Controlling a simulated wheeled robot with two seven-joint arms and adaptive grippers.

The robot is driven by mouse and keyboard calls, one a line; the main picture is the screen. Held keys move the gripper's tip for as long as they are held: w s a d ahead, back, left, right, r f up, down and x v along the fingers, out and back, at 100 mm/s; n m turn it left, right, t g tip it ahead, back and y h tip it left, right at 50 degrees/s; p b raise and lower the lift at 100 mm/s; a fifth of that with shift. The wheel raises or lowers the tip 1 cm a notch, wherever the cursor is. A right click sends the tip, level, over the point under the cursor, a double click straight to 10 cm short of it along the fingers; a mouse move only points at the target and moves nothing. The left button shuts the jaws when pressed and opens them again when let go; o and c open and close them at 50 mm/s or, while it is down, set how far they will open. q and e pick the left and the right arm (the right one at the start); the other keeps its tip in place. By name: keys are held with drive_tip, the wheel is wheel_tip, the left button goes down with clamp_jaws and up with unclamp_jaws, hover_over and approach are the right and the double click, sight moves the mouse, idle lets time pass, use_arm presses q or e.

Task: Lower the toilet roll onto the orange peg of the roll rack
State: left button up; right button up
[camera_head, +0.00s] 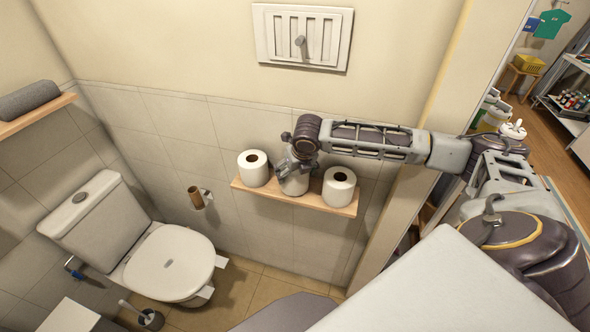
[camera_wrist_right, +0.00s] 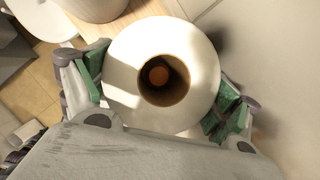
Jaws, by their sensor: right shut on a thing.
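The white toilet roll (camera_wrist_right: 125,65) is held upright between the fingertips of my right gripper (camera_wrist_right: 158,88), which is shut on it. The orange peg (camera_wrist_right: 158,76) shows inside the roll's brown core, near its middle. In the head view my right gripper (camera_head: 294,166) and the held roll (camera_head: 293,186) are at the middle of the wooden roll rack (camera_head: 312,204), between two standing rolls. The gripper hides part of the held roll. I cannot tell whether the roll's bottom touches the rack. My left gripper is not in view.
A left roll (camera_head: 253,168) and a right roll (camera_head: 339,188) stand close on either side. The tiled wall (camera_head: 225,120) is right behind the rack. An empty brown tube (camera_head: 196,198) hangs left of it, near the toilet (camera_head: 170,262). Floor shows below the rack.

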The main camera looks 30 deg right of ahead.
drive_tip(key=shift+f, duration=0.25)
drive_tip(key=o, duration=0.8)
drive_tip(key=shift+r, duration=0.1)
drive_tip(key=shift+r+p, duration=1.2)
drive_tip(key=shift+p, duration=0.55)
drive_tip(key=shift+r, duration=2.2)
drive_tip(key=shift+s+f, duration=0.1)
drive_tip(key=shift+s, duration=0.05)
